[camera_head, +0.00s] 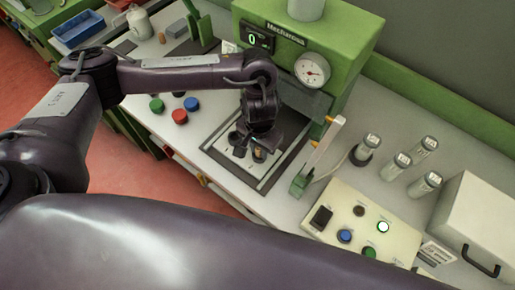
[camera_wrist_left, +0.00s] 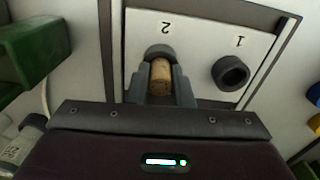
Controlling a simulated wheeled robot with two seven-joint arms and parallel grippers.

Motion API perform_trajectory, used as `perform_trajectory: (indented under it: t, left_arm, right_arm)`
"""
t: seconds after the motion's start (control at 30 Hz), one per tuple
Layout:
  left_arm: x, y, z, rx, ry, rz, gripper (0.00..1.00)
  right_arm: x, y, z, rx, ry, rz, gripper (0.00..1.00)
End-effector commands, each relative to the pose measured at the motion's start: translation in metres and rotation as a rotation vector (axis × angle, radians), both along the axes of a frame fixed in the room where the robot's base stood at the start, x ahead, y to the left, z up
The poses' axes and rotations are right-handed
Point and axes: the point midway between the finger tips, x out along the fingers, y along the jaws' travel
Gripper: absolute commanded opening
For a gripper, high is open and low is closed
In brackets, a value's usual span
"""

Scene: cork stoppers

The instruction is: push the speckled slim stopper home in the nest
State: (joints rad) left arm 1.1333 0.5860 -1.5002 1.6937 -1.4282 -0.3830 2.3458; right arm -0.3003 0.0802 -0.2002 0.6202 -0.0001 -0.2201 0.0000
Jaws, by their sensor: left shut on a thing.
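My left gripper (camera_wrist_left: 160,88) is shut on a brown, lightly speckled cork stopper (camera_wrist_left: 161,72) in the left wrist view. The stopper's far end overlaps the dark round nest (camera_wrist_left: 159,50) marked 2; I cannot tell how deep it sits. A second dark round nest (camera_wrist_left: 231,73), marked 1, is empty to the right. Both are on a pale plate (camera_wrist_left: 197,52) with a dark frame. In the head view my left gripper (camera_head: 251,152) reaches down over this plate, with the cork (camera_head: 259,153) small between its fingers. My right gripper is not in view.
A green press (camera_head: 330,40) with a dial (camera_head: 312,69) stands behind the plate. A pale lever (camera_head: 322,150) and a button panel (camera_head: 362,222) are to its right. Several capped jars (camera_head: 425,184) stand farther right. Coloured discs (camera_head: 180,116) lie to the left.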

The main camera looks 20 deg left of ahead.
Motion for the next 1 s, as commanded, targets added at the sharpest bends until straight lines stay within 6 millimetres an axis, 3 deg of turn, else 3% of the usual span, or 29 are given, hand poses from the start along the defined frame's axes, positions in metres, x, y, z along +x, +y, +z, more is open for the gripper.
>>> perform_trajectory:
  t: [0.03,1.0]
  left_arm:
    - [-0.0191,0.0022,-0.0252,0.011,0.048,-0.002,0.0]
    - [-0.0193,0.0021,-0.0268,0.011,0.049,0.0,0.0]
  right_arm:
    - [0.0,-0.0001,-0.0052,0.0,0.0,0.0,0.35]
    - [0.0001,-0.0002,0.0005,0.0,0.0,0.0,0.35]
